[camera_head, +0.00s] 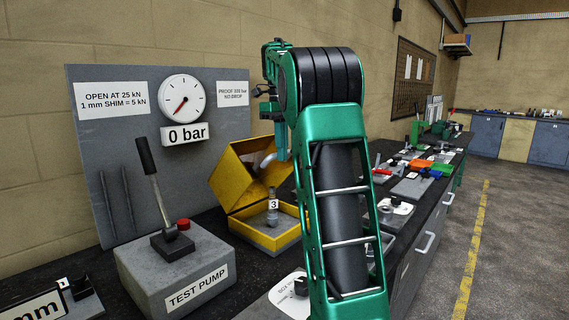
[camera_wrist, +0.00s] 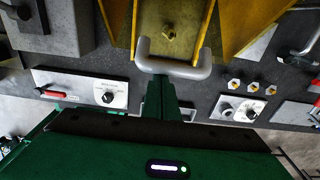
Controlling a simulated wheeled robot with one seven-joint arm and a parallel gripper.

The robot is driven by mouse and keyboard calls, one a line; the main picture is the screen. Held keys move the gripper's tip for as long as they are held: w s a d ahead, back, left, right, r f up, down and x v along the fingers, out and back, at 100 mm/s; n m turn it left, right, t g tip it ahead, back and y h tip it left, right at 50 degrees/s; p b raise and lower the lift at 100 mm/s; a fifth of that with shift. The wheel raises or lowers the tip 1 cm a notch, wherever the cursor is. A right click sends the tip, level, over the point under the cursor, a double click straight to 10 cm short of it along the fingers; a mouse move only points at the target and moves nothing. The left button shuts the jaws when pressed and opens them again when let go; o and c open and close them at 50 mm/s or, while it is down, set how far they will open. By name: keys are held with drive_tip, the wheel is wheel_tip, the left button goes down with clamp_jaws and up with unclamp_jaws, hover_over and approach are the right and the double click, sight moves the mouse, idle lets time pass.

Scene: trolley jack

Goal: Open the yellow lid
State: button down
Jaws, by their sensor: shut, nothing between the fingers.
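The yellow lid (camera_head: 236,170) stands raised and tilted up over its yellow box (camera_head: 262,238), leaving the front open. A grey fitting tagged 3 (camera_head: 272,212) stands inside the box. The lid's grey handle (camera_head: 267,159) is beside my gripper (camera_head: 281,155). In the wrist view, the grey handle (camera_wrist: 172,69) crosses just beyond the tips of my gripper (camera_wrist: 160,82), whose green fingers are together and hold nothing. I cannot tell whether the fingertips touch the handle. The lid's yellow side (camera_wrist: 245,25) shows behind it.
The test pump block (camera_head: 178,270) with its lever stands left of the box. A grey gauge panel (camera_head: 110,165) rises behind. Several small fixtures, including a red-handled one (camera_wrist: 55,94), lie along the bench. The floor (camera_head: 445,220) at right is clear.

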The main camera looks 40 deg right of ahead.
sight(265, 156)
drive_tip(key=w+r, duration=0.2)
drive_tip(key=w, duration=0.1)
drive_tip(key=w+r, duration=0.1)
drive_tip(key=w, duration=0.1)
drive_tip(key=shift+w, duration=0.1)
drive_tip(key=shift+w+a+r, duration=0.1)
drive_tip(key=shift+w+r, duration=0.15)
drive_tip(key=shift+w, duration=0.3)
drive_tip(key=shift+w+a+r, duration=0.1)
drive_tip(key=shift+w+r, duration=0.1)
drive_tip(key=shift+w, duration=0.35)
